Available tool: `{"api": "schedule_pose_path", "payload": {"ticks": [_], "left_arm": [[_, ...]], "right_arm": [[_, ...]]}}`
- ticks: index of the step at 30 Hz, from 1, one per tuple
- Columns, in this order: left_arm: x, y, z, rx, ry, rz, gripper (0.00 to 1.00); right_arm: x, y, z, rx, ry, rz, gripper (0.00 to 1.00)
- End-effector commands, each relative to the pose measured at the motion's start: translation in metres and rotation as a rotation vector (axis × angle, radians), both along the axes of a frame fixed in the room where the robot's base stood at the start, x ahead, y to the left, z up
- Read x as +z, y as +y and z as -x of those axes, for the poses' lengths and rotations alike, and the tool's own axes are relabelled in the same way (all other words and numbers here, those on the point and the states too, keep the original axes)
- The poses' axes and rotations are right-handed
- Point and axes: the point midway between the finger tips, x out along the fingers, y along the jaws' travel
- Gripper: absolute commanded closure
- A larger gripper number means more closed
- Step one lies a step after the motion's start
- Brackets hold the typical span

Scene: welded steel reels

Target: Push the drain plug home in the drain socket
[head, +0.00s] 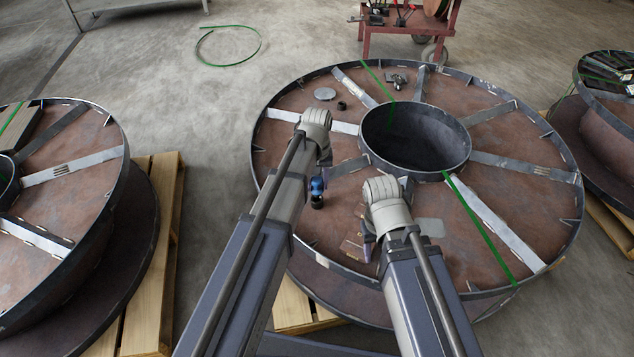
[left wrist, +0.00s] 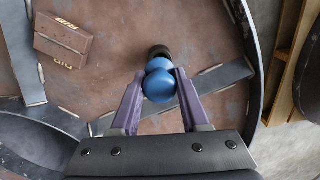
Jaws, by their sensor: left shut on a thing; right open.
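A blue, rounded piece that looks like the drain plug (head: 317,185) sits between the fingertips of my left gripper (head: 321,173), above the reel's brown face. In the left wrist view the purple fingers of my left gripper (left wrist: 160,90) are shut on the blue plug (left wrist: 161,87). A dark round piece (left wrist: 159,51) shows just beyond the blue part; I cannot tell whether it is the drain socket or part of the plug. The same dark end (head: 317,203) shows in the head view. My right gripper (head: 367,238) is open, low over the reel, and partly hidden by its arm.
The large steel reel (head: 500,225) has raised spokes and a rim. A brown box (left wrist: 82,42) lies on its face. A grey disc (head: 325,94) and a small black ring (head: 341,105) lie farther back. The open hub (head: 415,138) is right of my left gripper.

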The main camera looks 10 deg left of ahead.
Motion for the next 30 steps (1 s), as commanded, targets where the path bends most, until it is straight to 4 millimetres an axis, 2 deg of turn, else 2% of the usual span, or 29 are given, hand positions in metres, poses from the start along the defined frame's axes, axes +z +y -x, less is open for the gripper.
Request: {"api": "schedule_pose_path", "payload": {"ticks": [30], "left_arm": [[-0.024, 0.0, 0.0, 0.0, 0.0, 0.0, 1.0]], "right_arm": [[-0.024, 0.0, 0.0, 0.0, 0.0, 0.0, 0.5]]}}
